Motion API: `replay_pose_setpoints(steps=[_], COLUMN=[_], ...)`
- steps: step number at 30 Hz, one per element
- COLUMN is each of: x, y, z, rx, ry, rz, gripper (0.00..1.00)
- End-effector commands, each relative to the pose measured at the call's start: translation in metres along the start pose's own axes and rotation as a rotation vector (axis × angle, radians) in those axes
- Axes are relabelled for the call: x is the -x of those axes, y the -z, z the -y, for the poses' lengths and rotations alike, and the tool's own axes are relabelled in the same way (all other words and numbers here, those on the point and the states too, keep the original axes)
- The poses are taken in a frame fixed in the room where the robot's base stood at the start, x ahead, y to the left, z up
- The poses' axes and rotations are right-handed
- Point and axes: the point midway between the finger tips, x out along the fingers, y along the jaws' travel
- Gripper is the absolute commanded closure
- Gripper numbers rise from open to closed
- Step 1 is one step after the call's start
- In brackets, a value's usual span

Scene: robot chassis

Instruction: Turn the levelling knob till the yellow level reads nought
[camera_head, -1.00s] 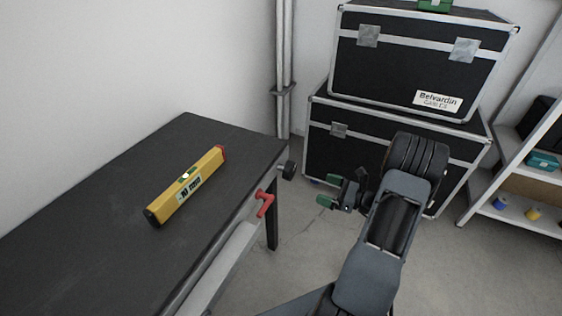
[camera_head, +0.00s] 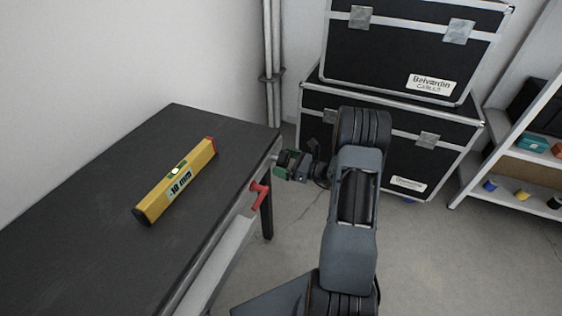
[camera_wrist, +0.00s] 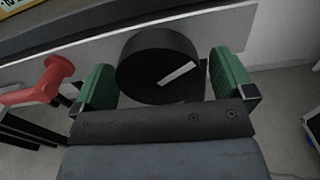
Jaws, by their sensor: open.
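The yellow level (camera_head: 178,182) lies on the dark table (camera_head: 90,215). Its display shows a negative reading in mm, with digits too small to be sure of. The black levelling knob (camera_wrist: 145,58) is on the table's edge, with a white pointer line slanting up to the right. My gripper (camera_wrist: 162,80) is open, with one green finger on each side of the knob. A gap shows on the right, and the left finger is close to the knob's side. In the head view, my gripper (camera_head: 291,164) is at the table's far right corner and hides the knob.
A red handle (camera_head: 260,195) sticks out from the table's edge near the knob, and shows left of my gripper in the wrist view (camera_wrist: 42,88). Black cases (camera_head: 400,60) stand behind. A shelf (camera_head: 520,195) is at the right. The floor between is clear.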

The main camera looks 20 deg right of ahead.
Motion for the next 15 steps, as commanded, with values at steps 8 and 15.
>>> replay_pose_setpoints(steps=[8,15], x=[-0.015,-0.016], y=[0.000,0.000], z=[0.000,0.000], rx=[0.000,0.000], ry=[0.001,0.001], rz=[0.000,0.000], gripper=[0.00,0.00])
